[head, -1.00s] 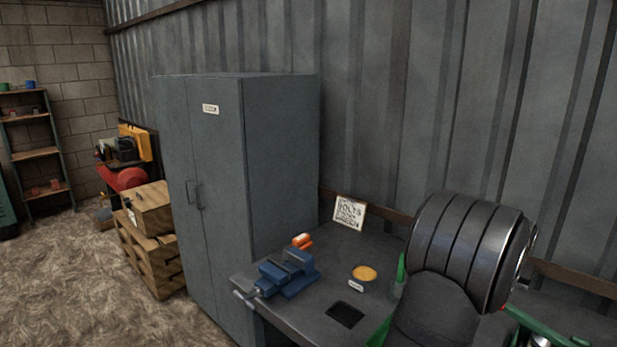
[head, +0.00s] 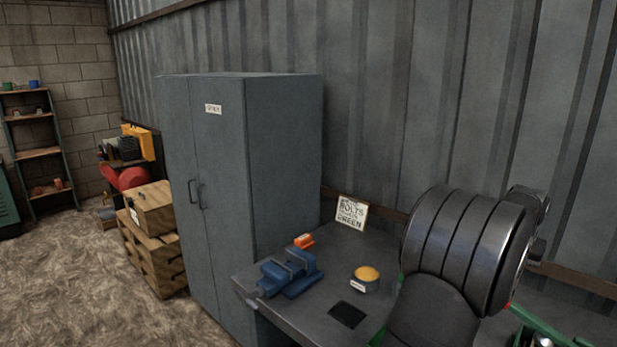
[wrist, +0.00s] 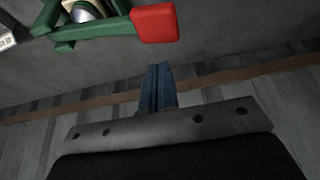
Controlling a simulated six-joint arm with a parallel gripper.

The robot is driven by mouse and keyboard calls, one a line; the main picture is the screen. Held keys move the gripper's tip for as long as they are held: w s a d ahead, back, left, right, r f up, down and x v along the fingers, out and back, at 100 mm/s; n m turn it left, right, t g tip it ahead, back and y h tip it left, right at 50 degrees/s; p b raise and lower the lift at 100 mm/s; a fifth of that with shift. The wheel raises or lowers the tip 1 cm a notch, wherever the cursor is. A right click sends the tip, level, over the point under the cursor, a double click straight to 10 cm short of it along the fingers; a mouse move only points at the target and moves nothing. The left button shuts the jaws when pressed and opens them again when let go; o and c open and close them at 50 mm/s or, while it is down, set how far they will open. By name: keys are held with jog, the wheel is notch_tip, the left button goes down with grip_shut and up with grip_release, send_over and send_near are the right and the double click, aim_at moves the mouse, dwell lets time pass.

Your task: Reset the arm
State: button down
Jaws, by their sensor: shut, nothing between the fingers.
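My arm shows as a large dark ribbed joint at the right of the head view, in front of the workbench (head: 310,318). My gripper (wrist: 158,70) appears in the wrist view as two blue-grey fingers pressed together, with nothing between them. In the head view the gripper itself cannot be made out. In the wrist view, a green frame with a red block (wrist: 154,23) at its end lies beyond the fingertips, at the top. The fingers look apart from it.
A blue vise (head: 290,275), an orange item (head: 303,241), a tub with yellow contents (head: 367,275) and a sign (head: 351,212) are on the bench. A grey cabinet (head: 280,150) stands behind its left end. Stacked wooden crates (head: 152,245) stand further left. The floor (head: 75,270) at left is open.

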jog(key=shift+f, duration=2.5)
jog(key=c, duration=1.9)
grip_release()
jog(key=shift+d+r, duration=0.1)
jog(key=shift+r, duration=0.05)
jog(key=o, duration=0.3)
jog(key=shift+s+d+r+h, duration=0.3)
jog(key=shift+s+d+r, duration=0.1)
jog(key=shift+d+r, duration=0.15)
jog(key=o, duration=1.6)
jog(key=s, duration=1.5)
jog(key=shift+s+d+f, duration=0.15)
jog(key=shift+d+f, duration=0.1)
jog(key=shift+d, duration=0.1)
jog(key=x, duration=1)
jog(key=shift+s+a+f, duration=0.1)
jog(key=shift+s+a, duration=0.1)
jog(key=shift+a, duration=0.05)
